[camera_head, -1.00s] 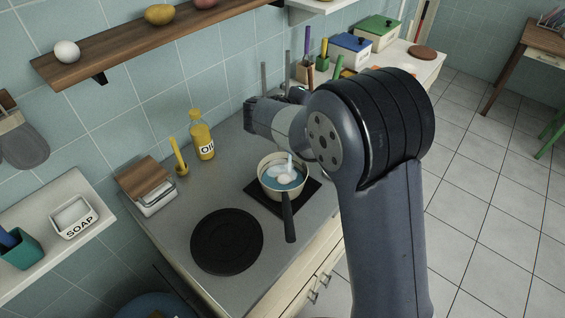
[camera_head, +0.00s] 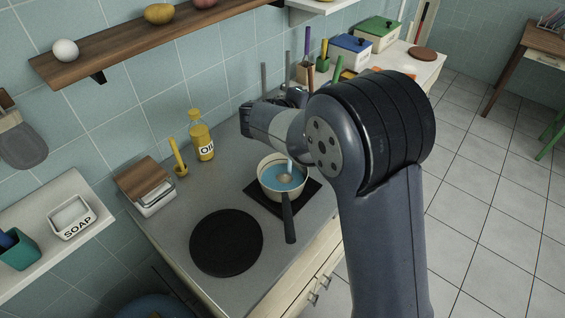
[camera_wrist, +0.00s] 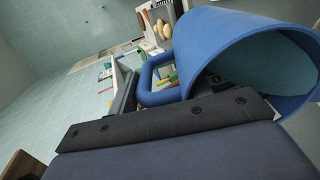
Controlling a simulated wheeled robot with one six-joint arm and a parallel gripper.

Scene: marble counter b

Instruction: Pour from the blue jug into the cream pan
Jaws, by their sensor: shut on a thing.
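The blue jug (camera_wrist: 250,60) fills the upper right of the wrist view, tilted on its side, its wide mouth facing right. My gripper (camera_wrist: 170,92) is shut on the jug's handle (camera_wrist: 147,80). In the head view my arm hides the jug. The cream pan (camera_head: 264,188) stands on the dark square hob plate, its dark handle (camera_head: 288,226) pointing to the front. Blue liquid (camera_head: 277,181) lies in the pan. A pale stream (camera_head: 290,167) comes down into it from beneath my arm, and a greyish round patch shows where it lands.
A yellow oil bottle (camera_head: 202,138), a small yellow holder (camera_head: 180,160) and a wood-lidded box (camera_head: 150,185) stand left of the pan. A round black hob plate (camera_head: 227,242) is bare at the front. Utensils and lidded boxes (camera_head: 350,50) stand behind my arm.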

